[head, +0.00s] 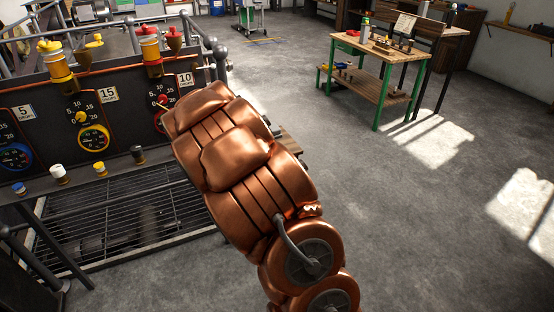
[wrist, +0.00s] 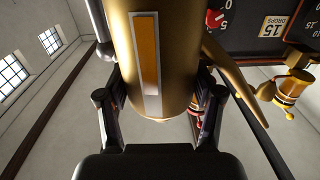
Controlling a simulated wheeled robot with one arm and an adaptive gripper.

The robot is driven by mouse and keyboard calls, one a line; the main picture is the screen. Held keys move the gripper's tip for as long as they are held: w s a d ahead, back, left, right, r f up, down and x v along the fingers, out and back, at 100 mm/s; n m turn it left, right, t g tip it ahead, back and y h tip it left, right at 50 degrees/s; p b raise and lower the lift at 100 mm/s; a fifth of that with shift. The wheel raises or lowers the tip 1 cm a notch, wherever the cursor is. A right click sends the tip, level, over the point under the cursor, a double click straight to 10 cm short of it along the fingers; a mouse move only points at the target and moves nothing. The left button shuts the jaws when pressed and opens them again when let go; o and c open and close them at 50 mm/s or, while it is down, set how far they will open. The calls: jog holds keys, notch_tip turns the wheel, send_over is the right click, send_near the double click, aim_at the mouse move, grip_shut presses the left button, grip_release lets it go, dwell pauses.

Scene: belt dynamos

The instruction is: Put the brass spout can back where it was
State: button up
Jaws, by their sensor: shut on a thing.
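The brass spout can (wrist: 178,50) fills the middle of the wrist view, with an orange strip in a pale frame on its side. Its curved spout (wrist: 240,82) runs off to the right. My gripper (wrist: 158,100) is shut on the can's body, one finger on each side. In the head view my copper arm hides the gripper and nearly all of the can.
A dark panel (head: 45,100) with dials, number plates and yellow and red oilers (head: 58,65) stands at left. Small knobs sit on its ledge (head: 120,164). A wooden workbench with green legs (head: 378,48) stands at back right, holding bottles and small items. Open floor lies between.

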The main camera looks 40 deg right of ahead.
jog(key=s+d+f+m+g+h+b, duration=0.1)
jog(key=s+d+f+h+b, duration=0.15)
jog(key=d+f+b, duration=0.4)
jog(key=s+d+f+m+h+b, duration=0.1)
jog(key=s+d+f+b, duration=0.35)
jog(key=d+f, duration=0.35)
jog(key=shift+w+d+f, duration=0.6)
jog(key=shift+d+f, duration=0.2)
jog(key=shift+d, duration=1.75)
jog(key=shift+w+d+f, duration=0.6)
jog(key=shift+d+f, duration=0.15)
jog(key=shift+d, duration=1.8)
jog(key=shift+w+d+f, duration=0.6)
jog(key=shift+d+f, duration=0.2)
jog(key=shift+d, duration=1.75)
jog(key=shift+f, duration=0.15)
jog(key=o, duration=1.5)
jog(key=shift+r+v, duration=0.2)
jog(key=shift+v, duration=5.85)
jog(key=shift+r, duration=0.1)
